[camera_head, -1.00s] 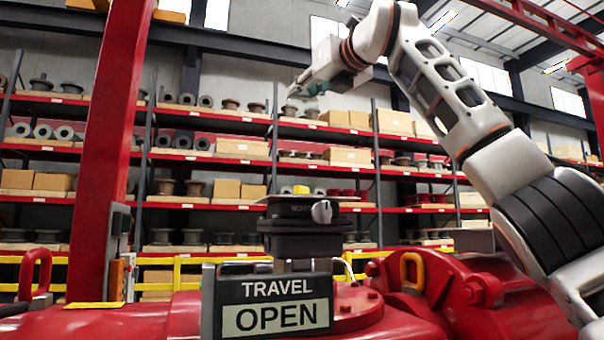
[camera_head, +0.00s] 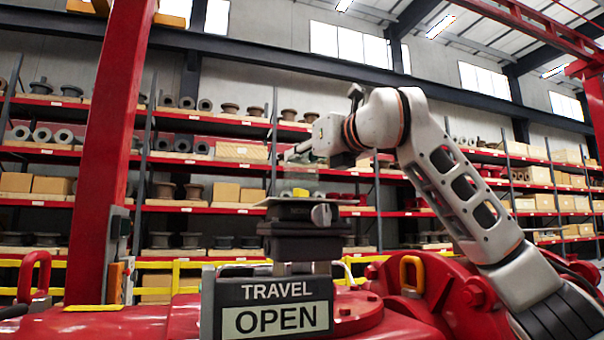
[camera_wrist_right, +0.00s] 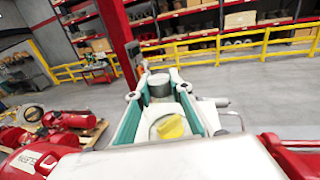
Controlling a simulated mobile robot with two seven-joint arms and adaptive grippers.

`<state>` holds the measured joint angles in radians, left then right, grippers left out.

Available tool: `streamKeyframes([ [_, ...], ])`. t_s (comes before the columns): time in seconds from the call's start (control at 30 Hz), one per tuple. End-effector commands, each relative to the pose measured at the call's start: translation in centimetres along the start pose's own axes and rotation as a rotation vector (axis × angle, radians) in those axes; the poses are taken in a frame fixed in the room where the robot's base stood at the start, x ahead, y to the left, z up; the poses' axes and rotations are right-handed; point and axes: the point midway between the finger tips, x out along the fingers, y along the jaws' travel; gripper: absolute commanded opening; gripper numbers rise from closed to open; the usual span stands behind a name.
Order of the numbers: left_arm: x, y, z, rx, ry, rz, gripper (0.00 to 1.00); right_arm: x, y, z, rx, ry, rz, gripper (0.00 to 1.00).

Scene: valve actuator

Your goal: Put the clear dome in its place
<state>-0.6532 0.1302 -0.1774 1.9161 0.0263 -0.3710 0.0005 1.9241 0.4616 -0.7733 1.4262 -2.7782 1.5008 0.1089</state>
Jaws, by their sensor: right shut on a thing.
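The clear dome (camera_head: 298,178) shows faintly in the head view, just above the black actuator housing (camera_head: 303,238). A yellow indicator (camera_head: 300,191) sits on top of the housing, at the dome's lower edge. Whether the dome touches the housing I cannot tell. My right gripper (camera_head: 297,157) is shut on the dome from above. In the right wrist view the teal finger pads of my right gripper (camera_wrist_right: 160,108) stand on both sides of the dome, and the yellow indicator (camera_wrist_right: 171,127) shows through it. My left gripper is not in view.
A sign reading TRAVEL OPEN (camera_head: 276,307) stands in front of the housing. A red post (camera_head: 105,150) rises at the left. Red valve bodies with lifting eyes (camera_head: 412,273) lie around the base. Shelves (camera_head: 225,150) and a yellow rail (camera_head: 184,275) stand behind.

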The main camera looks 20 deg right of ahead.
Motion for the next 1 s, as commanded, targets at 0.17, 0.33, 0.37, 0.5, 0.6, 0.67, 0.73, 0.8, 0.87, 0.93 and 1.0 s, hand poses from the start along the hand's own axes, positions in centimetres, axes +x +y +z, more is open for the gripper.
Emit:
streamKeyframes([
  [0.17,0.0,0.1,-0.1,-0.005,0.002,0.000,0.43,0.1,0.0,-2.6,0.000,0.002,0.001,0.00],
  [0.33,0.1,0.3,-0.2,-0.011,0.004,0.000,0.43,0.0,-0.1,-3.5,0.000,0.000,-0.001,0.00],
  [0.37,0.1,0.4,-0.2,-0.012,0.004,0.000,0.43,0.0,-0.1,-3.5,0.000,0.000,-0.001,0.00],
  [0.5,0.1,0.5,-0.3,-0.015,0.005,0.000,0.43,0.0,0.0,-3.5,0.000,0.000,0.000,0.00],
  [0.6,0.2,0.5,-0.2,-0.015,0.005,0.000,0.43,0.0,0.0,-3.6,0.000,0.000,0.000,0.00],
  [0.67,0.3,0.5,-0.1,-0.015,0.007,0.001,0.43,0.0,0.0,-3.8,0.000,0.000,0.000,0.00],
  [0.73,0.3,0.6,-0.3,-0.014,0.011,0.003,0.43,0.0,0.0,-3.9,0.000,0.001,0.000,0.28],
  [0.8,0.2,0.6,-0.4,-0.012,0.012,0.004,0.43,0.0,0.0,-3.8,0.000,0.001,0.000,0.38],
  [0.87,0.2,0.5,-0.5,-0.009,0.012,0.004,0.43,0.0,0.0,-3.8,0.000,0.001,0.000,0.38],
  [0.93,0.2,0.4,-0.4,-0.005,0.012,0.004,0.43,0.0,0.0,-3.8,0.000,0.001,0.000,0.38],
  [1.0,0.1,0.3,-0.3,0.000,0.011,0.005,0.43,0.0,0.0,-3.8,0.000,0.001,0.000,0.38],
])
